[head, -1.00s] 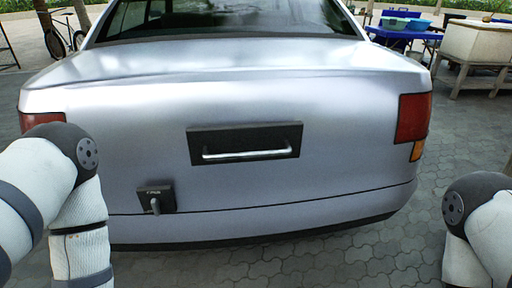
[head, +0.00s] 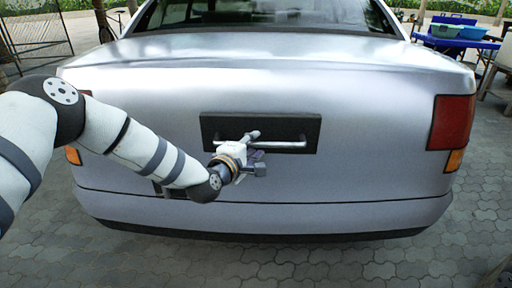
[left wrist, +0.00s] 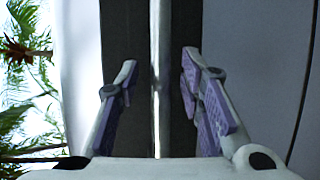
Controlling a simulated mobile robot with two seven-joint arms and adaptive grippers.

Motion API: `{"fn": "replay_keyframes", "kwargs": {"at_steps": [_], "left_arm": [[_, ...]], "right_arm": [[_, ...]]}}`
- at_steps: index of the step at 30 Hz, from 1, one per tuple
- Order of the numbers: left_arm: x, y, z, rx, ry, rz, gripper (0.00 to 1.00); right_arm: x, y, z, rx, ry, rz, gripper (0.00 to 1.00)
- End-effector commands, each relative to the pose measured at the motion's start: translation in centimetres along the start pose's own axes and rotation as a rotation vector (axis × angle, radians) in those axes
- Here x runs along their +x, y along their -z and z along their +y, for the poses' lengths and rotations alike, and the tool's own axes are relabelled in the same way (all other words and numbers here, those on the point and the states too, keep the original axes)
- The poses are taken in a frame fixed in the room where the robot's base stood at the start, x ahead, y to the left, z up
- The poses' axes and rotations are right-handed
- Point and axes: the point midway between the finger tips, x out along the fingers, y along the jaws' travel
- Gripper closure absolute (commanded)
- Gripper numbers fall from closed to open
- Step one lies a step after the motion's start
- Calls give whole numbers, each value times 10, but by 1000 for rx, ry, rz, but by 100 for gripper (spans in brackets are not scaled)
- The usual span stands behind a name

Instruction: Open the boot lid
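The boot lid (head: 380,110) of a silver car is closed, with a dark recessed plate (head: 222,124) in its rear face. A metal bar handle (head: 290,144) runs across this plate. My left gripper (head: 256,150) is at the left part of the handle. In the left wrist view the handle (left wrist: 160,80) passes between the two purple-padded fingers of the open left gripper (left wrist: 157,85), with a gap on both sides. My right gripper is not in view.
A small dark latch box (head: 172,190) on the lower left of the car is mostly hidden behind my left arm. A blue table (head: 462,42) with basins stands at the back right. Paved ground (head: 400,255) in front of the car is clear.

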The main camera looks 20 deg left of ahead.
Motion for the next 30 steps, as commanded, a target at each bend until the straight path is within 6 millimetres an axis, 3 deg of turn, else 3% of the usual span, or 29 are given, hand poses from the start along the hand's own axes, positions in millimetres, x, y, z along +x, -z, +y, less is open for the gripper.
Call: {"fn": "replay_keyframes", "kwargs": {"at_steps": [3, 11, 15, 16, 24, 30], "left_arm": [[10, 0, -2, 1, 2, 0, 65], [12, 0, 0, 1, 2, -1, 65], [11, 0, 0, 1, 2, -1, 97], [11, 0, 0, 1, 2, -1, 100], [12, 0, 2, 1, 0, -1, 100], [19, 0, 20, 4, -5, 3, 100]], "right_arm": [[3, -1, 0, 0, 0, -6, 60], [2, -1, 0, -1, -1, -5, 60], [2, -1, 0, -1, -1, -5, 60], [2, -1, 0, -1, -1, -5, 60], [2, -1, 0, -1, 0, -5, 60], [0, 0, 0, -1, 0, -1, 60]]}}
